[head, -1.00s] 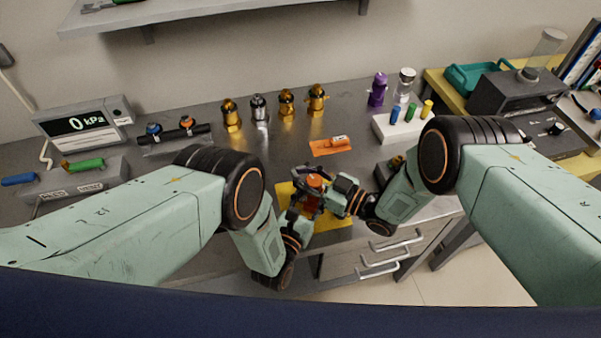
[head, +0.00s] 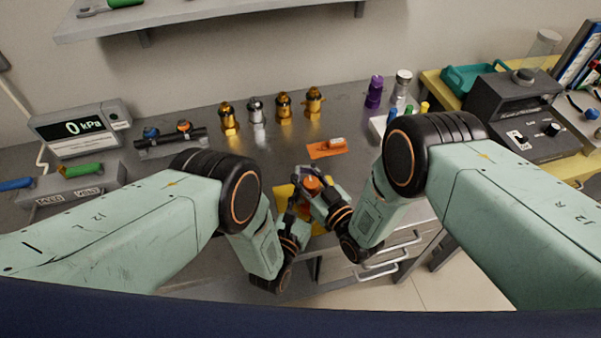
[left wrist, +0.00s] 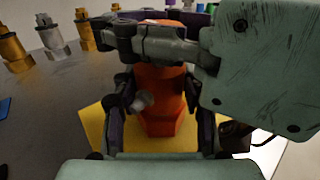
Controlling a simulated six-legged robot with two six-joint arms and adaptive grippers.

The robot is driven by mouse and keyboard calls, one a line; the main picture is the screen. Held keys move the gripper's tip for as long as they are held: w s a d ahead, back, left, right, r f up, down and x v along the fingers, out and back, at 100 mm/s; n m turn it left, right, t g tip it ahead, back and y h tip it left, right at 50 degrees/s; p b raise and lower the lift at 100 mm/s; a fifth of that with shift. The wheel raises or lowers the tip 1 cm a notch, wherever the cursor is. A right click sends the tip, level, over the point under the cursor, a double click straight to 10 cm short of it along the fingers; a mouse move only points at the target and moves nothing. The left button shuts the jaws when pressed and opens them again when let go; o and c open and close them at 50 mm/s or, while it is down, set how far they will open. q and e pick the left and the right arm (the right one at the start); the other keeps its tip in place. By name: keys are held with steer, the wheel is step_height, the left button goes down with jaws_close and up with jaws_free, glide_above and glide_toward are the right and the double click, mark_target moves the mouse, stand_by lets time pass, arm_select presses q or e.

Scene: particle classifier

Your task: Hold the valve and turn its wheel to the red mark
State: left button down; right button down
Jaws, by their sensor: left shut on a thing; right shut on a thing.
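The orange valve (head: 312,184) stands over a yellow mat (left wrist: 90,122) near the bench's front edge. In the left wrist view the valve's orange body (left wrist: 160,100) is upright between the fingers of my left gripper (left wrist: 160,118), which is shut on it. In the head view my left gripper (head: 300,197) is low on the valve's left. My right gripper (head: 317,181) reaches in from the right, shut at the valve's top. In the left wrist view the right gripper (left wrist: 150,40) crosses above the body and hides most of the wheel. I cannot make out the red mark.
An orange sheet with a small white-topped item (head: 328,148) lies behind the valve. Several brass and silver fittings (head: 284,106) stand farther back. A pressure display (head: 80,128) reading 0 kPa is at left. Drawer handles (head: 385,262) are below the front edge. The bench behind the valve is mostly clear.

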steer(key=shift+d+m+t+h, duration=0.2)
steer(key=shift+m+t+h, duration=0.1)
steer(key=shift+m+h, duration=0.15)
steer(key=c, duration=1.1)
jaws_free()
steer(key=shift+a, duration=0.1)
steer(key=v, duration=1.2)
steer(key=shift+o, duration=0.3)
